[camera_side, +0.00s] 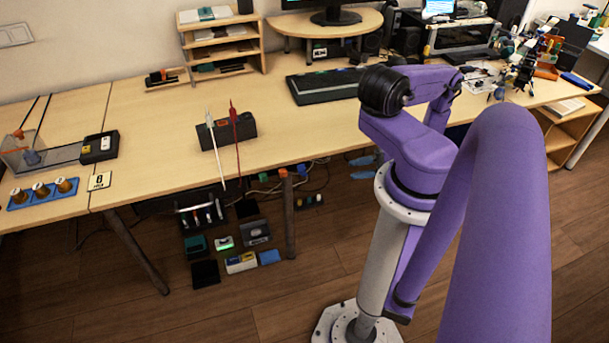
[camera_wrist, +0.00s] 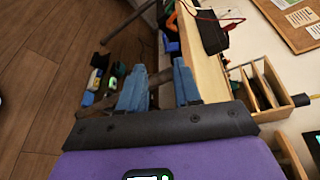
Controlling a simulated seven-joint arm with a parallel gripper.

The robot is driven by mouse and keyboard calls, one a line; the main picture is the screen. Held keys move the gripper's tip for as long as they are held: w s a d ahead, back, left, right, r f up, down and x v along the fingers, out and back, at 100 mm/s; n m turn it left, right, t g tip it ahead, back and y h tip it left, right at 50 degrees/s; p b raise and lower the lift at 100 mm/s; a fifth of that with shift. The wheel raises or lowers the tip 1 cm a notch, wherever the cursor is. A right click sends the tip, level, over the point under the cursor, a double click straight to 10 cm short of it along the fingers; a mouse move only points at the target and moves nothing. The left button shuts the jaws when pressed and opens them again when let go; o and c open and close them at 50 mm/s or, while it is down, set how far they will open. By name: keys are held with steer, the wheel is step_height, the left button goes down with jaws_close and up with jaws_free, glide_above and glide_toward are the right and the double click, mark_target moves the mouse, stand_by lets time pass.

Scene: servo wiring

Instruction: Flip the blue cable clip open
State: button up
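I cannot make out a clip in the wrist view. My gripper (camera_wrist: 158,66) shows in the wrist view with its two blue fingers apart and nothing seen between them. It points at the table edge and floor. In the side view its fingers cannot be made out; my arm is at the right, far from the blue piece.
A dark holder (camera_side: 228,134) with a white and a red lead stands near the table's front edge. A blue strip with gold knobs (camera_side: 42,192) and a black box (camera_side: 99,147) lie at the left. A keyboard (camera_side: 325,86) lies further back. The table between them is largely bare.

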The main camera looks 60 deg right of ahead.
mark_target(304, 174)
steer(key=shift+m+t+h, duration=0.3)
steer(key=shift+t+h, duration=0.2)
steer(key=x, duration=1.7)
steer(key=shift+a+f, duration=0.2)
jaws_close()
